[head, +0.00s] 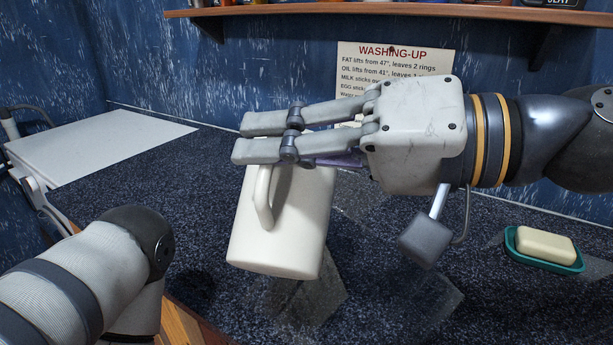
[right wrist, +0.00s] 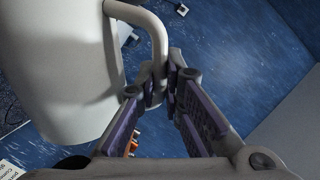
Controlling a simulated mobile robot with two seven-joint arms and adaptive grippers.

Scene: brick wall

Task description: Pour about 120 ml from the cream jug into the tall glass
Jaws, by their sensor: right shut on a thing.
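The cream jug (head: 285,225) is in the middle of the head view, tilted a little, its upper end hidden behind my right gripper (head: 243,138). My right gripper is shut on the jug's handle. In the right wrist view, the jug (right wrist: 60,75) fills the left side and its handle runs between the fingertips (right wrist: 165,82). The jug's mouth and contents are hidden. I cannot make out the tall glass in either view. My left arm comes in at lower left of the head view, but its gripper is not seen.
The dark speckled worktop (head: 400,300) has clear room at front right. A bar of soap (head: 545,245) lies in a teal dish (head: 540,263) at right. A white board (head: 105,150) lies at back left. A washing-up notice (head: 375,62) hangs behind, under a wooden shelf (head: 400,11).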

